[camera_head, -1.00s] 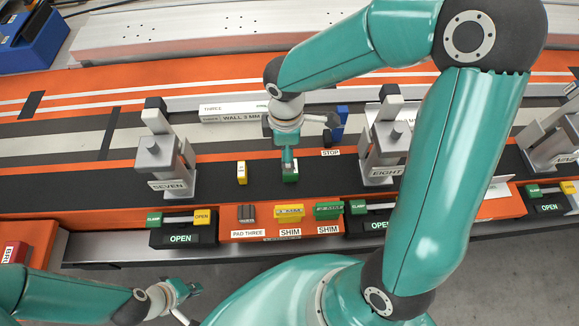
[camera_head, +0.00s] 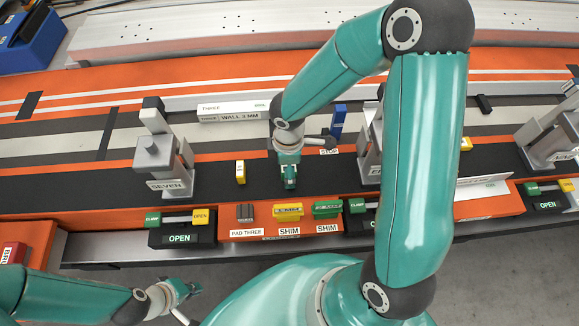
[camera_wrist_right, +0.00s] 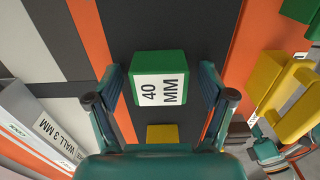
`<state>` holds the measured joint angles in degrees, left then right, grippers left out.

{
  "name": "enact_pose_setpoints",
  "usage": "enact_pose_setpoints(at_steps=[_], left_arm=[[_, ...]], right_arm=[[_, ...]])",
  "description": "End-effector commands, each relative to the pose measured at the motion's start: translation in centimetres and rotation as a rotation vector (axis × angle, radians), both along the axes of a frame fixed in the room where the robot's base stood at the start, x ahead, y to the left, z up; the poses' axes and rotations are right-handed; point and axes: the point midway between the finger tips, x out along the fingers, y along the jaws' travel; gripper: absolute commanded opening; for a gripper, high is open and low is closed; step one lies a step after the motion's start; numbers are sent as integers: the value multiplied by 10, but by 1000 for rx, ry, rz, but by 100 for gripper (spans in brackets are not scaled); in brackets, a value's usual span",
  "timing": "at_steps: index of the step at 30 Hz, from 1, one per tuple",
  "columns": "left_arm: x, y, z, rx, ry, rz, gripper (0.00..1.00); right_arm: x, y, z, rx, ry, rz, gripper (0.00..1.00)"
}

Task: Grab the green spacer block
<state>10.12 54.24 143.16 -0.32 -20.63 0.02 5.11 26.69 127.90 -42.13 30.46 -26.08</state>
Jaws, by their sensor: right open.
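The green spacer block (camera_wrist_right: 160,66), with a white "40 MM" label, sits on the dark strip in the right wrist view. My right gripper (camera_wrist_right: 160,88) is open, with one finger on each side of the block and gaps still visible. In the head view my right gripper (camera_head: 289,172) is low over the dark strip and hides most or all of the block. My left gripper (camera_head: 189,303) is at the lower left, open and empty, far from the block.
A small yellow block (camera_head: 240,172) stands left of my right gripper. Clamp SEVEN (camera_head: 163,160) is further left, and another clamp (camera_head: 371,150) stands close on the right. Green (camera_head: 327,208) and yellow (camera_head: 288,211) shims lie in front. A blue piece (camera_head: 338,122) stands behind.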

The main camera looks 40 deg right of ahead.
Motion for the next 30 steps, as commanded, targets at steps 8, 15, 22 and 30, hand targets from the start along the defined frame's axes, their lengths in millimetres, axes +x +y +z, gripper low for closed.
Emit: enact_pose_setpoints(at_steps=[8,15,22,30], left_arm=[[0,0,0,0,0,0,0],[0,0,0,0,0,0,0],[0,0,1,0,0,0,0],[0,0,5,0,0,0,0]], right_arm=[[0,0,0,0,0,0,40],[0,0,1,-1,-1,0,15],[0,0,3,-1,-2,0,15],[1,-1,27,-1,-4,-2,14]])
